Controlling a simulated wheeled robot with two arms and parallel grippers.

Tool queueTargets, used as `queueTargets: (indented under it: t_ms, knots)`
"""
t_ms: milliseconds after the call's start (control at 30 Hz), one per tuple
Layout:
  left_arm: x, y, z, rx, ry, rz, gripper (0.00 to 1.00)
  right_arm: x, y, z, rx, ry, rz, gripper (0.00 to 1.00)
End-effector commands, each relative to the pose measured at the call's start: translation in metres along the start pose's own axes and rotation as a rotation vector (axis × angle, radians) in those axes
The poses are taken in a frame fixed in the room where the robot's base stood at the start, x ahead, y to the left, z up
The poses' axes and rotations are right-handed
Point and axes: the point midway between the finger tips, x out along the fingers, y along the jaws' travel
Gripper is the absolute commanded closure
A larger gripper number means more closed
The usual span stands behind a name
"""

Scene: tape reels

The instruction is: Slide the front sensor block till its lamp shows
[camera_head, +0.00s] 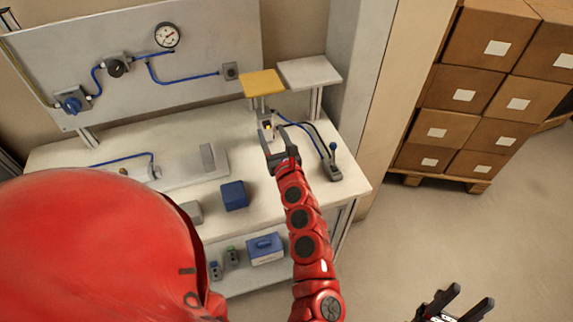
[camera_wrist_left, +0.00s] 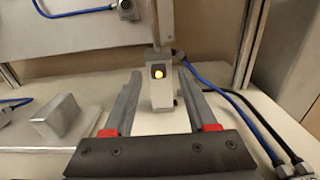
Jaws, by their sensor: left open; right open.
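The sensor block (camera_head: 267,127) is a small grey block at the back right of the bench, below a yellow plate. It also shows in the left wrist view (camera_wrist_left: 161,94), where its small window glows orange. My left gripper (camera_head: 270,136) is open, with one finger on each side of the block. In the left wrist view its fingers (camera_wrist_left: 160,78) show gaps to the block on both sides. My right gripper (camera_head: 462,303) is open and empty at the bottom right, away from the bench. Which block is the front one cannot be told for certain.
A yellow plate (camera_head: 263,83) and a grey plate (camera_head: 309,71) stand on posts at the back. A lever with a blue knob (camera_head: 334,163) stands right of my left gripper, with cables nearby. A blue box (camera_head: 234,195) and a grey slide unit (camera_head: 190,170) are to the left.

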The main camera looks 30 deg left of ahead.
Motion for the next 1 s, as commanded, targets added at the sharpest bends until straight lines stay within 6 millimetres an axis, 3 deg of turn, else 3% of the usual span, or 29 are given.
queueTargets:
  t_ms: [700, 1000]
  knots:
    - [-0.117, -0.003, -0.002, 0.001, -0.001, -0.009, 0.43, -0.029, -0.001, 0.005, 0.000, 0.000, 0.000, 0.50]
    - [-0.149, -0.003, -0.001, 0.001, 0.000, -0.009, 0.43, -0.034, -0.002, 0.006, 0.000, 0.000, 0.000, 0.50]
